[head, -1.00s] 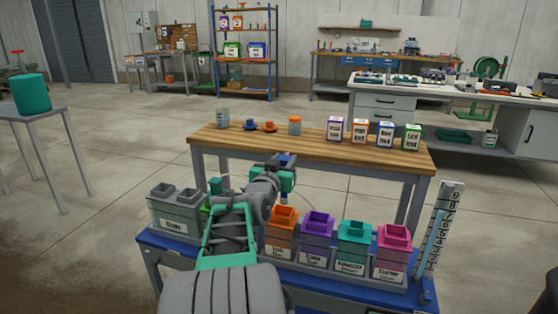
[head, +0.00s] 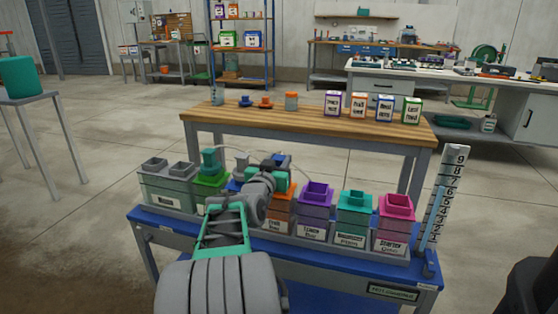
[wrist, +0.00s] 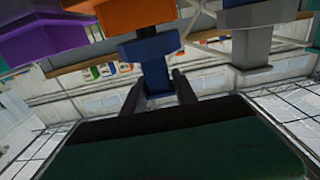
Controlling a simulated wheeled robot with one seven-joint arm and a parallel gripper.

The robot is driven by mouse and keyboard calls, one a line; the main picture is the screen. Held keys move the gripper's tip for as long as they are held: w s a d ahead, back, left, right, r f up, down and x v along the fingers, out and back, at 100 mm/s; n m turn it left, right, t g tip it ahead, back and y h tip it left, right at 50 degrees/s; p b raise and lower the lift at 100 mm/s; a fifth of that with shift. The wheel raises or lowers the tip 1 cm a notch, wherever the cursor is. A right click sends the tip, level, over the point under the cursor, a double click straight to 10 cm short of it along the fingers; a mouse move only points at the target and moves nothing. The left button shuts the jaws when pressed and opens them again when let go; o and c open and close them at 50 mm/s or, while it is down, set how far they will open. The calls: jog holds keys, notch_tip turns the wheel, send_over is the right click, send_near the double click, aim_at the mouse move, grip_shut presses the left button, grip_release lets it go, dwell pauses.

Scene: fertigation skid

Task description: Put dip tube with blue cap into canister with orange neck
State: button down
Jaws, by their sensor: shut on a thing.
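My gripper (wrist: 158,94) is shut on the blue cap (wrist: 153,72) of the dip tube, which sits between the two dark fingers in the wrist view. The tube below the cap cannot be made out. In the head view my gripper (head: 280,170) is above and just behind the canister with the orange neck (head: 279,194), partly covering it. An orange part (wrist: 135,14) shows close beyond the blue cap in the wrist view. I cannot tell whether the tube is inside the neck.
Purple (head: 317,197), teal (head: 354,204) and pink (head: 395,208) canisters stand right of the orange one. A green canister (head: 209,184) and grey ones (head: 167,180) stand left. A measuring scale (head: 443,205) rises at the right. A wooden table (head: 300,117) stands behind.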

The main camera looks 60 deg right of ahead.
jog(key=shift+f, duration=0.2)
jog(key=c, duration=0.9)
grip_release()
jog(key=shift+a, duration=0.1)
jog(key=s+a+p, duration=0.1)
jog(key=a, duration=0.6)
jog(key=shift+s+a+p, duration=0.15)
jog(key=shift+a+p, duration=0.1)
jog(key=shift+p, duration=0.1)
